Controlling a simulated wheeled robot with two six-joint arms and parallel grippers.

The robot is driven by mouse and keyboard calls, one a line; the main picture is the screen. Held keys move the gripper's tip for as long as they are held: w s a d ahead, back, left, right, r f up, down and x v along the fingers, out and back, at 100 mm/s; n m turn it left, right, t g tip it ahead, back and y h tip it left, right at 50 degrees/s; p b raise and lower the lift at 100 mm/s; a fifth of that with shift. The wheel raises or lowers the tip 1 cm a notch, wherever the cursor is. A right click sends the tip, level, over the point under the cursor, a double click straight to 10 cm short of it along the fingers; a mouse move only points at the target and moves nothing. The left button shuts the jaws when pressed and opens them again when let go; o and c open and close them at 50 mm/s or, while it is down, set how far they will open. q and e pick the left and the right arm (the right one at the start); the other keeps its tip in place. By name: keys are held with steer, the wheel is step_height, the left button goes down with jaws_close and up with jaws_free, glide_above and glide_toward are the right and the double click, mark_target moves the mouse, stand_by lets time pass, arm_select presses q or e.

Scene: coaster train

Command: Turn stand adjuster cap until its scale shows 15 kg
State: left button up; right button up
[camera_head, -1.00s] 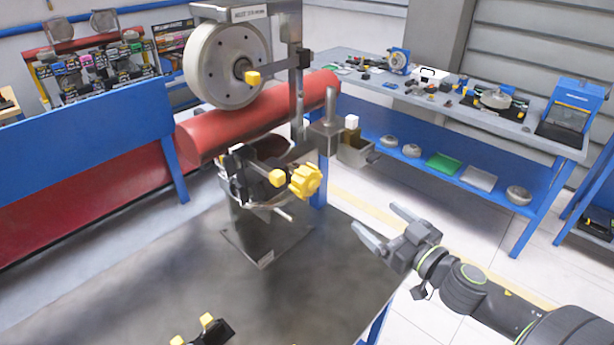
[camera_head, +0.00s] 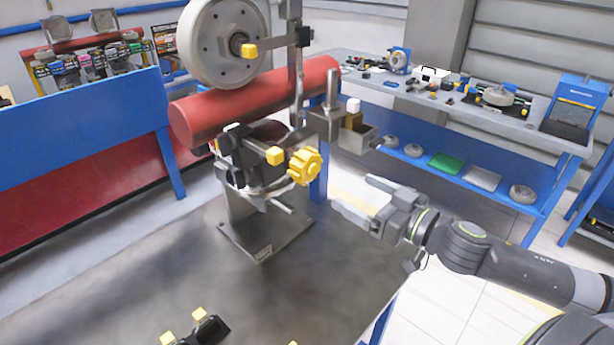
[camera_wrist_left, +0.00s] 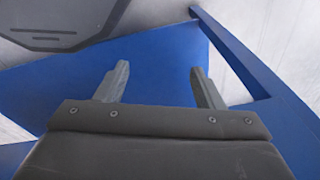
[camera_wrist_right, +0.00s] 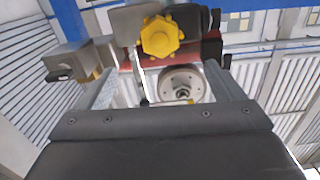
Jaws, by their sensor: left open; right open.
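The stand adjuster cap appears to be the yellow lobed knob (camera_head: 304,167) on the front of the metal stand (camera_head: 264,233) in the head view. It also shows in the right wrist view (camera_wrist_right: 160,37), above the space between my fingers. No scale reading can be made out. My right gripper (camera_head: 350,195) is open and empty, to the right of and a little below the knob, apart from it. The right wrist view shows its fingers (camera_wrist_right: 160,85) spread. My left gripper (camera_wrist_left: 160,80) is open and empty in the left wrist view, near blue panels; it is outside the head view.
A grey wheel (camera_head: 222,42) and a red cylinder (camera_head: 255,100) sit above and behind the knob. A metal block with a small tray (camera_head: 357,138) juts out right of the stand. Black yellow-capped parts (camera_head: 205,328) lie at the table's front. A blue workbench (camera_head: 470,115) stands behind right.

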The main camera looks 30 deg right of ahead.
mark_target(312, 168)
steer(key=b+x, duration=0.4)
steer(key=x, duration=0.8)
steer(key=shift+w+r+b, duration=0.1)
steer(key=shift+b, duration=0.25)
steer(key=shift+x, duration=1.05)
steer(key=c, duration=1)
